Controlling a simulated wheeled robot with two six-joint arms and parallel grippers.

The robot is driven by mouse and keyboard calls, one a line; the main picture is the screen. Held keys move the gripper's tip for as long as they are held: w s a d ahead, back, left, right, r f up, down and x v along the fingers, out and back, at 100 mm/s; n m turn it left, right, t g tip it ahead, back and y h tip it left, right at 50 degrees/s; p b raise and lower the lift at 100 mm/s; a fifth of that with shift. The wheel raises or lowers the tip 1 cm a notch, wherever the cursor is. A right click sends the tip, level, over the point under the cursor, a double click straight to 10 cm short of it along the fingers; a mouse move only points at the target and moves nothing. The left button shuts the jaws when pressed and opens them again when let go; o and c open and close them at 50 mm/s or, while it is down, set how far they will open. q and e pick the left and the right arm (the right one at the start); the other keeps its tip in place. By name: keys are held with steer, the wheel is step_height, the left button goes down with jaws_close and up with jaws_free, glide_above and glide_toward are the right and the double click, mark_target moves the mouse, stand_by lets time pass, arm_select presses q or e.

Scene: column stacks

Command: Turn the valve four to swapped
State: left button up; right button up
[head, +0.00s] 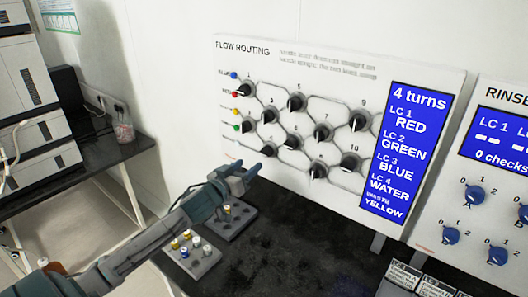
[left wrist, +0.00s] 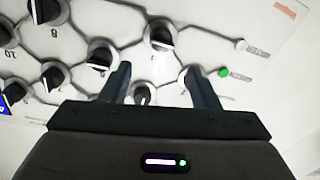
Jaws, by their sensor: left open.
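Valve four (head: 266,149) is a black knob with a white-edged handle, low on the left part of the white flow routing panel (head: 225,60). In the left wrist view, which is upside down, the knob I take for valve four (left wrist: 160,35) has its handle nearer level than upright. My left gripper (head: 247,170) is open and empty, just below and left of valve four in the head view. In the left wrist view its fingertips (left wrist: 157,70) lie either side of a spot below that knob, without gripping it. My right gripper is not in view.
Several other knobs surround valve four. A blue display (head: 408,150) reads 4 turns and lists colours per outlet. A rinse panel (head: 490,170) with blue dials stands at the right. Small racks (head: 192,258) of vials stand on the dark bench (head: 290,255), which is mostly clear in the middle.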

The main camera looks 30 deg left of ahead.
mark_target(263, 154)
arm_select(q)
steer(key=w+p, duration=0.2)
steer(key=w, duration=0.4)
steer(key=shift+w, duration=1.3)
steer(key=shift+w+d+f, duration=0.1)
steer(key=shift+w+f, duration=0.05)
steer(key=shift+w, duration=0.35)
steer(key=c, duration=0.9)
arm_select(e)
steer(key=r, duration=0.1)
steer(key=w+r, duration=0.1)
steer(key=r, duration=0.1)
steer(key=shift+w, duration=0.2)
